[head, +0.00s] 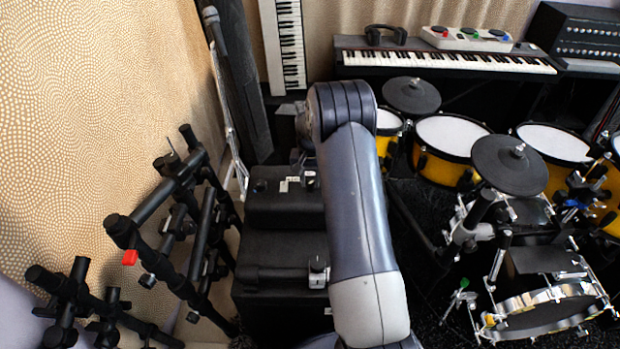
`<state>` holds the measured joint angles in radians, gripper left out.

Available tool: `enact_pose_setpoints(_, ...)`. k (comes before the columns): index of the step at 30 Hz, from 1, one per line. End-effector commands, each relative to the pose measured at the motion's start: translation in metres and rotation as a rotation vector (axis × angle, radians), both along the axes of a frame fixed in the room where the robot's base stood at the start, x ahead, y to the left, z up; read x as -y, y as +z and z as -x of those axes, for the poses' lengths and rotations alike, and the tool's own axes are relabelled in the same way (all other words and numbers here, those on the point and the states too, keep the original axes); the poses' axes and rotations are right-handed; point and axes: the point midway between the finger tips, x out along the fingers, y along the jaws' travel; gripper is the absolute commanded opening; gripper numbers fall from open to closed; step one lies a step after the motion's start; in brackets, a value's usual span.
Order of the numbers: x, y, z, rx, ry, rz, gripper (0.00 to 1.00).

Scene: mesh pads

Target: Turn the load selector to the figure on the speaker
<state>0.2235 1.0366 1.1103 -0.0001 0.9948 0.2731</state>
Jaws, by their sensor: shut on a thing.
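My arm reaches forward and bends down at its far end. My gripper (304,160) is small and partly hidden behind the arm, just above the top black unit. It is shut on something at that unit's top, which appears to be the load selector. The selector's pointer and the fingertips are too small and too hidden to read. White marks (289,183) lie just left of the gripper on the black unit (275,208). The black speaker (262,255) is below and nearer, with its right side hidden by my arm. A small silver fitting (318,271) shows on it.
Black stands (190,215) with clamps crowd the left, beside the patterned wall (85,95). A drum kit with yellow-shelled drums (450,140) and black pads fills the right. A keyboard (450,62) stands behind, and a white-keyed one (290,45) is upright at the back.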

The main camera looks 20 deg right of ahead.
Motion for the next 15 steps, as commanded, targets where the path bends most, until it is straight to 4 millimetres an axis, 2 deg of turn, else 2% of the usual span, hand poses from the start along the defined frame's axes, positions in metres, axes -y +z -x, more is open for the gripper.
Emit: enact_pose_setpoints(15, 0.0004, 0.0004, 0.0, 0.001, -0.116, 0.001, 0.06)
